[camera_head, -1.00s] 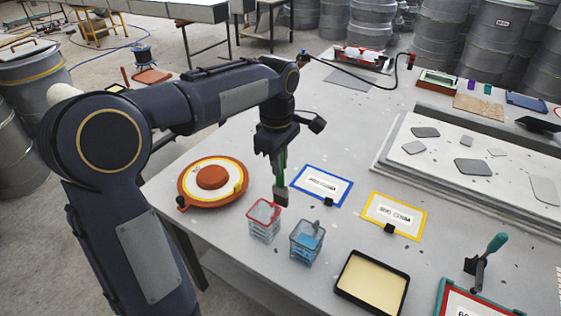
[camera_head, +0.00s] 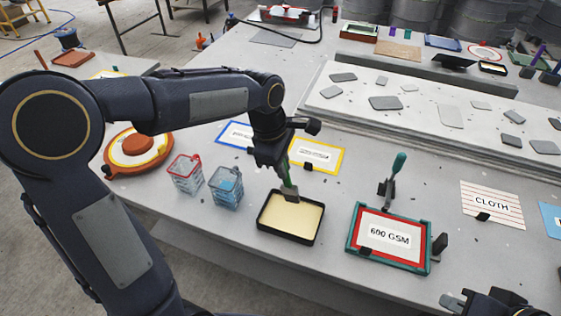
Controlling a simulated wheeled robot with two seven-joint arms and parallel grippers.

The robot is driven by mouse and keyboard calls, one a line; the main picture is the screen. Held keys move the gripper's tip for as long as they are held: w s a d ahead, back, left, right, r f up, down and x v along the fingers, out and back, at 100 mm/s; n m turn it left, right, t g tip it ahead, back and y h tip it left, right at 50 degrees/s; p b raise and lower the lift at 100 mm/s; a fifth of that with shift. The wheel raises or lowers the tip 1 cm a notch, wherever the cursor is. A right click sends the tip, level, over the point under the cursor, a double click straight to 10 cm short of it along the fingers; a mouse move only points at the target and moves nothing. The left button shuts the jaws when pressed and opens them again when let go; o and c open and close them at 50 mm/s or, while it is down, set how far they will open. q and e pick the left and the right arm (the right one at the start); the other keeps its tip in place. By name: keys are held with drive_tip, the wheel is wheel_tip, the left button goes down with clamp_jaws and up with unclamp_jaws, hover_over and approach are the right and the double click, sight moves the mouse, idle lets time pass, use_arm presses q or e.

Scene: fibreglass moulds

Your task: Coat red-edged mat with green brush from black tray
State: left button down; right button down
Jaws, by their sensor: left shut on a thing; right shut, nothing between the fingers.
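My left gripper (camera_head: 275,158) is shut on the green brush (camera_head: 285,172) and holds it upright, bristles down. The brush's dark head is over the far edge of the black tray (camera_head: 262,230), which holds a pale yellow layer. I cannot tell whether the bristles touch that layer. The red-edged mat (camera_head: 364,237), marked 600 GSM, lies in a teal frame to the right of the tray. My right gripper (camera_head: 462,299) is shut and empty at the bottom edge, partly cut off, below the mat.
A teal-handled tool (camera_head: 396,170) stands behind the mat. A red-rimmed basket (camera_head: 185,174) and a blue one (camera_head: 226,188) stand left of the tray. Blue-edged and yellow-edged (camera_head: 330,154) cards lie behind. A CLOTH card (camera_head: 492,204) lies right. Bare table separates tray and mat.

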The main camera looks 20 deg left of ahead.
sight(282, 187)
use_arm(q)
drive_tip(key=shift+s+a+f+b, duration=0.1)
drive_tip(key=shift+a+f+b, duration=0.05)
drive_tip(key=shift+f+b, duration=0.95)
drive_tip(key=shift+s+a+f+b, duration=0.15)
drive_tip(key=shift+f+b, duration=0.65)
drive_tip(key=shift+f, duration=0.45)
drive_tip(key=shift+b+x, duration=1.3)
drive_tip(key=shift+x, duration=0.65)
drive_tip(key=shift+w, duration=0.1)
drive_tip(key=shift+p+v, duration=1.85)
drive_tip(key=shift+v, duration=0.4)
drive_tip(key=p+v, duration=0.3)
drive_tip(key=d+p+v, duration=0.1)
drive_tip(key=v, duration=0.1)
drive_tip(key=shift+w+r, duration=0.1)
drive_tip(key=shift+w, duration=0.2)
